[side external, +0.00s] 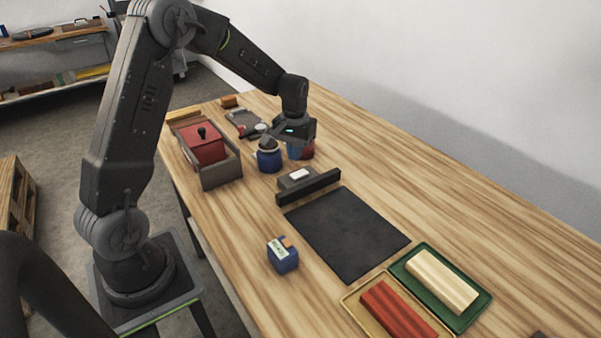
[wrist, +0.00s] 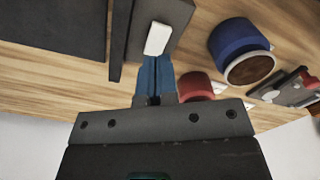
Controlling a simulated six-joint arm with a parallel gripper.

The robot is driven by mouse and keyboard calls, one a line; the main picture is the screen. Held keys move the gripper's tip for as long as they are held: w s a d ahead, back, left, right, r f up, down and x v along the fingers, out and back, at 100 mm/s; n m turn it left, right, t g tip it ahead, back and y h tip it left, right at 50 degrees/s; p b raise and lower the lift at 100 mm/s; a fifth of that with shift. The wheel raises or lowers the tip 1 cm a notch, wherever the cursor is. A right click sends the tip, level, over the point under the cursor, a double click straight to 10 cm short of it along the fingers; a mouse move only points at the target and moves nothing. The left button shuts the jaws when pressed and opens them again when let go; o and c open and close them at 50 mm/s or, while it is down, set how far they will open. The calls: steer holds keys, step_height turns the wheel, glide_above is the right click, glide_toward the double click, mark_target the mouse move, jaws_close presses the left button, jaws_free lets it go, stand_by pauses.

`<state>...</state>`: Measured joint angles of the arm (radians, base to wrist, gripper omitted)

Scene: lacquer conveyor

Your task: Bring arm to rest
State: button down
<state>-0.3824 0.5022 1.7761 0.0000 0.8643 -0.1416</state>
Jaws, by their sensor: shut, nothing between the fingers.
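My gripper (side external: 294,155) hangs over the far half of the wooden table, fingers pointing down. In the wrist view its two blue fingers (wrist: 155,78) are together with nothing between them. A red pot (side external: 307,151) stands close by the fingers; it also shows in the wrist view (wrist: 195,86), partly hidden by the gripper. A blue jar (side external: 268,160) with a brown top is beside it, larger in the wrist view (wrist: 236,40). Whether the fingertips touch anything below is unclear.
A grey block with a white piece (side external: 300,174) sits behind a dark bar (side external: 308,187) and black mat (side external: 345,235). A blue box (side external: 283,259) and green (side external: 482,297) and yellow (side external: 349,303) trays are nearer. The right table side is clear.

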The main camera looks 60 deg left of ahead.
steer(key=shift+r, duration=0.75)
steer(key=shift+d+r, duration=0.1)
steer(key=shift+r, duration=0.05)
steer(key=s+d+r+m+t, duration=0.3)
steer(key=s+d+r, duration=0.7)
steer(key=r, duration=0.2)
steer(key=s+d+r+m+t, duration=0.1)
steer(key=s+d, duration=0.2)
steer(key=s, duration=0.3)
steer(key=s+d+r+m+t, duration=0.1)
steer(key=s+d+m, duration=0.1)
steer(key=s, duration=0.4)
steer(key=shift+s+d+r+t, duration=0.15)
steer(key=shift+d+r+t, duration=0.15)
steer(key=shift+d, duration=0.5)
